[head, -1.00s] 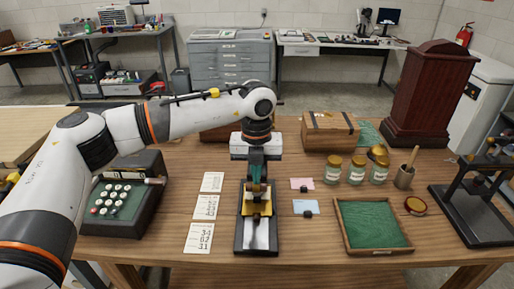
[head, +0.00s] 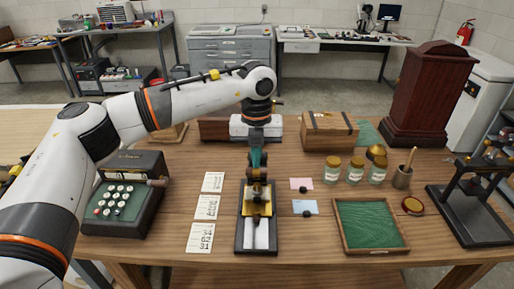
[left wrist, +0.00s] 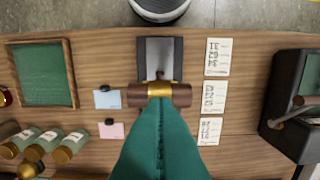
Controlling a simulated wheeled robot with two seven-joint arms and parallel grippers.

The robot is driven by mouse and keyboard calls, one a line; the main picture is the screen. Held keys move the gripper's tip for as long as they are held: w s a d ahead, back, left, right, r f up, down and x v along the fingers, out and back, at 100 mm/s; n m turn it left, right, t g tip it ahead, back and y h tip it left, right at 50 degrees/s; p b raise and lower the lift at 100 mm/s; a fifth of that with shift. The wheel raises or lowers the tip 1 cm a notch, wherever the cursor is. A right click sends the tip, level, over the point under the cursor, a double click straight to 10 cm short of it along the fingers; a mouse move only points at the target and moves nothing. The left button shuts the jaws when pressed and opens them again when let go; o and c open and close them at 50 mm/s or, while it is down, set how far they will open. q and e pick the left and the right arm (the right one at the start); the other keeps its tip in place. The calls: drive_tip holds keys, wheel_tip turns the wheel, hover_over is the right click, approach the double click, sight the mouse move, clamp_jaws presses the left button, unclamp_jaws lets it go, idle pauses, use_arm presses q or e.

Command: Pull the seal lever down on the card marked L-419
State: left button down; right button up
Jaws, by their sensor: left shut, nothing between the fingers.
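The seal press (head: 241,228) stands mid-table, with a dark base, brass parts and a pale strip at its front. Its lever shows in the left wrist view as a brown crosswise handle (left wrist: 181,95) with a brass middle. My left gripper (head: 257,170) is shut and empty, its teal fingers pointing down at the handle; I cannot tell whether they touch it. A pink card (head: 301,184) and a blue card (head: 305,206) stand right of the press in dark holders. Their markings are too small to read; L-419 is not legible anywhere. My right gripper is not in view.
White number sheets (head: 201,237) and a keyed machine (head: 125,200) lie left of the press. Right are a green-lined tray (head: 371,250), jars (head: 355,172), a cup (head: 402,178) and a black stand (head: 470,225). A wooden box (head: 329,135) stands behind.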

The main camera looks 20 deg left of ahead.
use_arm(q)
drive_tip(key=shift+w+r, duration=0.25)
drive_tip(key=shift+r, duration=0.6)
drive_tip(key=shift+a+p, duration=0.1)
drive_tip(key=shift+p, duration=0.2)
drive_tip(key=shift+w+r, duration=0.1)
drive_tip(key=shift+r, duration=0.1)
drive_tip(key=shift+w+a+r+p, duration=0.1)
drive_tip(key=shift+w+r+p, duration=0.3)
drive_tip(key=shift+r, duration=0.2)
drive_tip(key=shift+w+a+r+p, duration=0.1)
drive_tip(key=shift+w+r+p, duration=0.15)
drive_tip(key=shift+r+p, duration=0.3)
wheel_tip(320, 180, up, 5)
drive_tip(key=p, duration=0.2)
drive_tip(key=shift+p, duration=0.35)
